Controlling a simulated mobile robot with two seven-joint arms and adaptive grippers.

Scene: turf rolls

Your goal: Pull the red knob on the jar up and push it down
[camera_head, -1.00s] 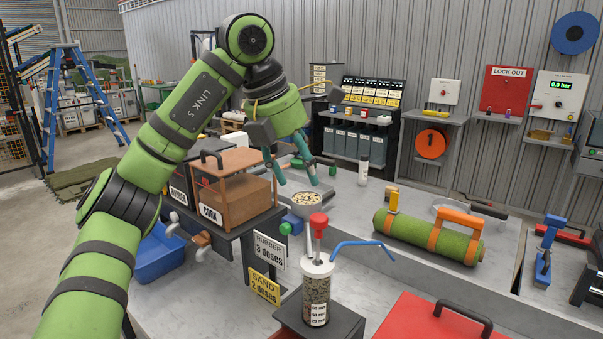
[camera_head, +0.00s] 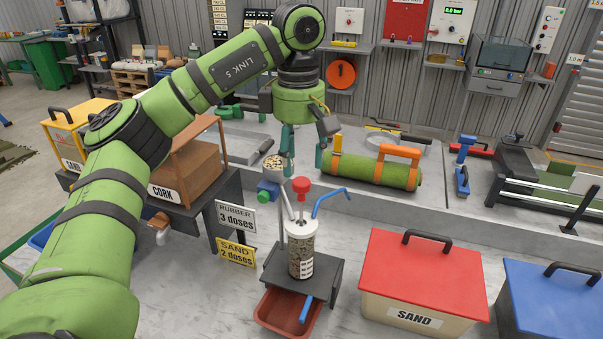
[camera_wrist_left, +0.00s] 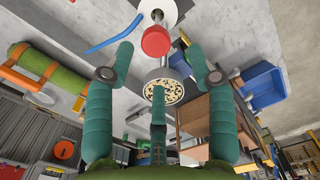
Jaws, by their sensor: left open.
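The jar (camera_head: 301,255) is a clear cylinder of speckled grains with a white top, upright on a dark stand. Its red knob (camera_head: 301,185) stands above the top on a stem. My left gripper (camera_head: 304,165) is open and empty, pointing down just behind and above the knob in the head view. In the left wrist view the red knob (camera_wrist_left: 155,41) lies beyond the tips of my spread teal fingers (camera_wrist_left: 158,65), apart from them. The white jar top (camera_wrist_left: 172,10) is partly cut off there. My right gripper is not in view.
A small cup of grains (camera_head: 274,163) stands close beside the fingers. A blue lever (camera_head: 328,195) sticks out by the jar. A red tray (camera_head: 288,314) is below. A green turf roll (camera_head: 372,172) lies behind; a red-lidded sand box (camera_head: 420,275) is at right.

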